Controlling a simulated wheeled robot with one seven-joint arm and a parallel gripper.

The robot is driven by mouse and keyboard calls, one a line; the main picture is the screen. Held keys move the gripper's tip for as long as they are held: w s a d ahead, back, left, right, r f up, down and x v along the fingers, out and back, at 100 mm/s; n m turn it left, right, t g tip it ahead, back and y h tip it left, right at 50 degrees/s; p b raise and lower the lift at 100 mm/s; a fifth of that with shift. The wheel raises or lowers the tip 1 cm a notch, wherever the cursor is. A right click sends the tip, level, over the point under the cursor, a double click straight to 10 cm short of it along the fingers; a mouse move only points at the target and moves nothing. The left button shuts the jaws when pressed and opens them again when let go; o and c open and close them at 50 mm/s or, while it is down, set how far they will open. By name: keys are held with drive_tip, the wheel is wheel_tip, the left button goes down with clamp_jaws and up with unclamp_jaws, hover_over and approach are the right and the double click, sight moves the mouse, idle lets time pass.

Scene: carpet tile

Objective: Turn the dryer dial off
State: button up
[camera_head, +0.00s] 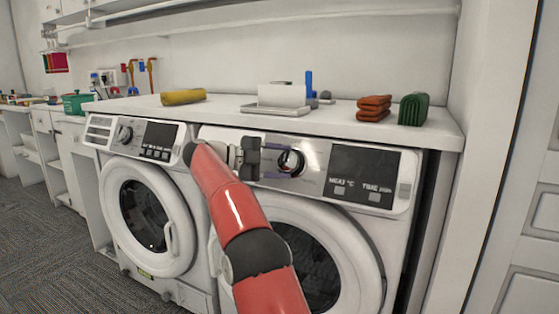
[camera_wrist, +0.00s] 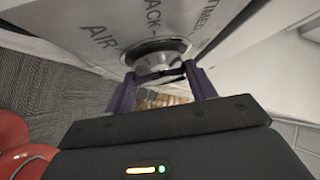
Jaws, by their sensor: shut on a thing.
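The dryer (camera_head: 408,235) is the right-hand white machine, with a dark panel reading HEAT and TIME. Its dial (camera_head: 293,161) is a round silver and dark knob on the control panel, left of the dark panel. My gripper (camera_head: 283,161) reaches it from the left, its purple fingers shut on the dial, one above and one below in the head view. In the wrist view the dial (camera_wrist: 158,55) shows between and just beyond the fingertips (camera_wrist: 160,73), with printed lettering around it. The fingers partly hide the dial, and its exact setting cannot be read.
The washer (camera_head: 140,190) with its own dial stands left of the dryer. The counter (camera_head: 340,122) above holds a yellow roll (camera_head: 183,97), a white block on a tray, and folded orange (camera_head: 373,108) and green (camera_head: 414,108) cloths. A wall stands close on the right.

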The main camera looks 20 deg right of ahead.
drive_tip(key=shift+f, duration=0.1)
idle(0.3)
drive_tip(key=o, duration=1)
